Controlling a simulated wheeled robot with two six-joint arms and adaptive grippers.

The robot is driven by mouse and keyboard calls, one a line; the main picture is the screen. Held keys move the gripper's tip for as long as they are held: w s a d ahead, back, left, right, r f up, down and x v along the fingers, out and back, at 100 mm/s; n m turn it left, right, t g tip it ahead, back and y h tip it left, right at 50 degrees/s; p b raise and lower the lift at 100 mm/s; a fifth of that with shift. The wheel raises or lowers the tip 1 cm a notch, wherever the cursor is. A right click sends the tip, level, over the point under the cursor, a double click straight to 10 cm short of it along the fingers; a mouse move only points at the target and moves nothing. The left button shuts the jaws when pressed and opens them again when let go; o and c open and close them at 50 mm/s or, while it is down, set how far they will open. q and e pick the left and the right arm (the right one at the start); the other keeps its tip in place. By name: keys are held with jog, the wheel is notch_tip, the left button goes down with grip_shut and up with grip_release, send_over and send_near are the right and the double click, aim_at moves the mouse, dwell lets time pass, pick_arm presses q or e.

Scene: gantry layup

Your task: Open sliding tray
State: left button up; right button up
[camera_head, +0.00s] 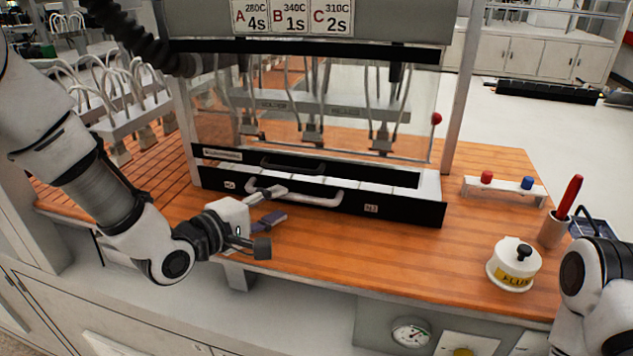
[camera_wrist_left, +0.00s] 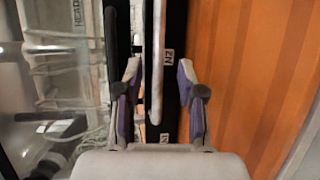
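The sliding tray (camera_head: 400,204) is a long black-fronted drawer low in the gantry machine, with a silver bar handle (camera_head: 320,201) on its front. The handle also shows in the left wrist view (camera_wrist_left: 157,70). My left gripper (camera_head: 267,206) is at the handle's left end, and it also shows in the left wrist view (camera_wrist_left: 160,82). Its two fingers are apart, with the handle between them in the wrist view. I see a gap on both sides of the bar, so it is not gripped. My right gripper is out of view.
A clear panel (camera_head: 410,110) with a red knob (camera_head: 437,118) stands above the tray. A white FLUX pot (camera_head: 513,264), a cup with a red-handled tool (camera_head: 554,229) and a red-and-blue button stand (camera_head: 505,190) are on the right. The wooden bench before the tray is clear.

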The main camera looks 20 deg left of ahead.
aim_at(288, 197)
pick_arm(q)
jog(key=shift+w+d+r+p, duration=0.1)
jog(key=shift+w+d+p, duration=0.05)
jog(key=shift+w+p, duration=0.6)
jog(key=x, duration=0.4)
jog(key=shift+d+f, duration=0.3)
jog(key=shift+s+a+r, duration=0.1)
jog(key=shift+s+a, duration=0.1)
jog(key=shift+a, duration=0.05)
jog(key=shift+s+a+r, duration=0.1)
jog(key=shift+s+a, duration=0.05)
grip_shut()
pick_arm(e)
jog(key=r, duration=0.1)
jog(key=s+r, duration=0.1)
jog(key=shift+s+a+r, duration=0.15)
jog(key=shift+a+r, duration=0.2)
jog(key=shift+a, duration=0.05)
